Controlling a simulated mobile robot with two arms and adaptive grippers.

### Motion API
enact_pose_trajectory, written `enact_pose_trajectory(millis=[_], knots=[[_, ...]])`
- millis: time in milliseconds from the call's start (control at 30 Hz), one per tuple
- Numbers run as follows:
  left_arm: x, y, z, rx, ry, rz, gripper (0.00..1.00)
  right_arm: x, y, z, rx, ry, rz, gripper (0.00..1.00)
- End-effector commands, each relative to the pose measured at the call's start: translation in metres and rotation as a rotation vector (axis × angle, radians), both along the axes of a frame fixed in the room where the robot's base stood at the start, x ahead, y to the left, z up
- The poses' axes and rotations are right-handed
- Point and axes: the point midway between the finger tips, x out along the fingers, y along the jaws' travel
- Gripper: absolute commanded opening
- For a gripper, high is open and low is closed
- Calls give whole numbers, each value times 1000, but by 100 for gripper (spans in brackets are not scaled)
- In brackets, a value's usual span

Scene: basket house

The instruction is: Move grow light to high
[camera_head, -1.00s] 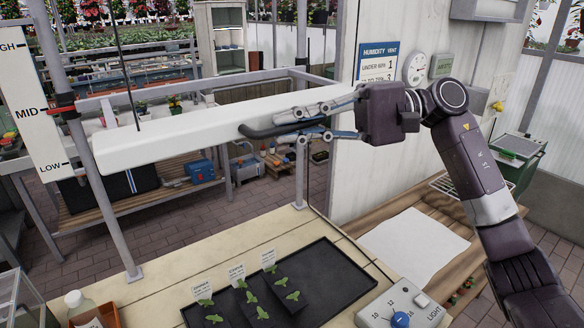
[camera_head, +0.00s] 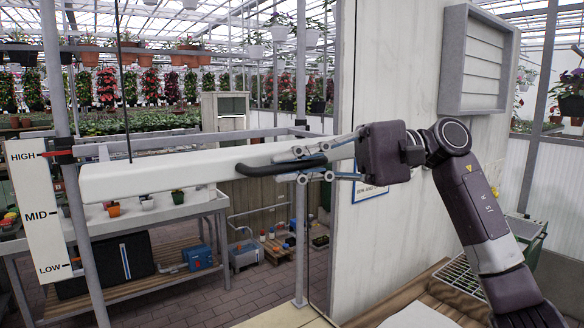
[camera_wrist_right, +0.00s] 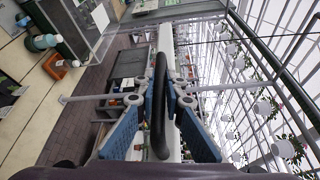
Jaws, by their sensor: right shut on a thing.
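The grow light (camera_head: 150,178) is a long white bar hanging level on a thin cord, with a black handle (camera_head: 258,169) on its near side. My right gripper (camera_head: 300,166) comes in from the right and is shut on the handle. In the right wrist view the dark handle (camera_wrist_right: 158,100) runs between the blue finger pads. The white scale board (camera_head: 35,212) at the left is marked HIGH, MID and LOW. A red pointer (camera_head: 58,154) on the post is level with the HIGH mark. My left gripper is not in view.
A grey post (camera_head: 75,235) stands beside the scale board. The pale bench (camera_head: 285,316) lies below the light. A wall panel (camera_head: 400,215) stands at the right behind my arm. Shelves with pots and a blue box (camera_head: 197,256) are farther back.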

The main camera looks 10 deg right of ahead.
Motion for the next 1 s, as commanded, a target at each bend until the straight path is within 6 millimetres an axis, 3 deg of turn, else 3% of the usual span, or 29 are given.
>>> enact_pose_trajectory(millis=[67,100,233,600,767,1000], knots=[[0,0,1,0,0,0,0,0,-2,8,18,-5,-6,0],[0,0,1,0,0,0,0,0,-2,8,19,-5,-6,13],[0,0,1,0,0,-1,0,0,-2,8,17,-5,-5,27],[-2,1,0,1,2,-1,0,1,-6,5,10,-3,-5,27],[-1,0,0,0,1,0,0,1,-30,7,12,-3,-7,27],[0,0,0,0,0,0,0,1,-82,12,14,-4,-7,27]])
